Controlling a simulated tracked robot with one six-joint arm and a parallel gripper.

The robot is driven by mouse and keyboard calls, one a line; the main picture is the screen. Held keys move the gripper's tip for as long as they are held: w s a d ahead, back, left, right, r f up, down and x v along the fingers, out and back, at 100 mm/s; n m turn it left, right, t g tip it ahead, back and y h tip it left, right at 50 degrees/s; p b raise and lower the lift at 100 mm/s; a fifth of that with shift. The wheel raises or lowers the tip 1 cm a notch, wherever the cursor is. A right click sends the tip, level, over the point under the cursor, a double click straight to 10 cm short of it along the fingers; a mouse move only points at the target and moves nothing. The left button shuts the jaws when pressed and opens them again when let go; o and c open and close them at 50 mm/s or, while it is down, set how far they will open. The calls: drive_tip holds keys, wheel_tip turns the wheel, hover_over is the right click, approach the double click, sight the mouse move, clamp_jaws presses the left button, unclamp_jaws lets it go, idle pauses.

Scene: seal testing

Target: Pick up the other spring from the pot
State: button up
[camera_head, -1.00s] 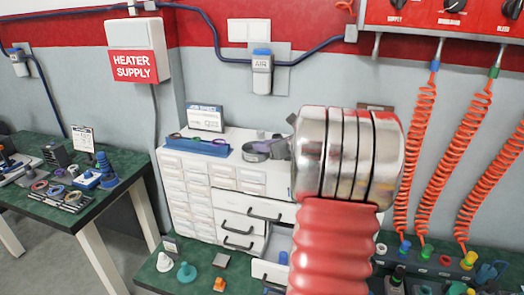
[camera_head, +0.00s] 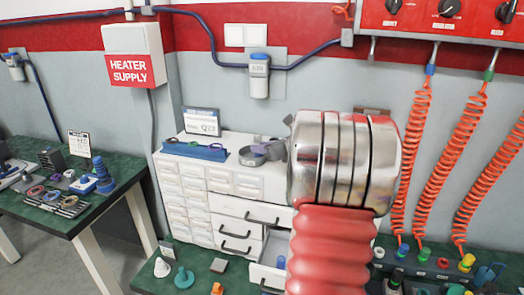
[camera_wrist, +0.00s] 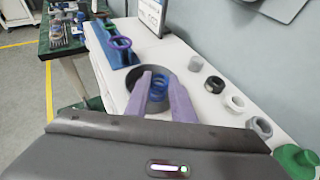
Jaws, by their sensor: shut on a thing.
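The pot is a round grey dish on top of the white drawer cabinet, and its rim (camera_wrist: 133,103) shows in the wrist view. It also shows in the head view (camera_head: 249,158). My gripper (camera_wrist: 160,80) has two pale purple fingers reaching into the pot. They are shut on a blue coiled spring (camera_wrist: 158,86), which sits between the fingertips within the pot's outline. Whether the spring touches the pot floor cannot be told. The fingers hide part of the pot's inside. In the head view my wrist largely hides the gripper.
A blue rack (camera_wrist: 118,52) holding rings stands beyond the pot, by a sign (camera_wrist: 153,12). Several small fittings, including a white ring (camera_wrist: 236,103) and a hex nut (camera_wrist: 262,126), line the cabinet's right side. A green part (camera_wrist: 296,159) is at lower right. An open drawer (camera_head: 268,275) is below.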

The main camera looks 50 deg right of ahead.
wheel_tip(320, 180, up, 9)
idle(0.4)
idle(0.4)
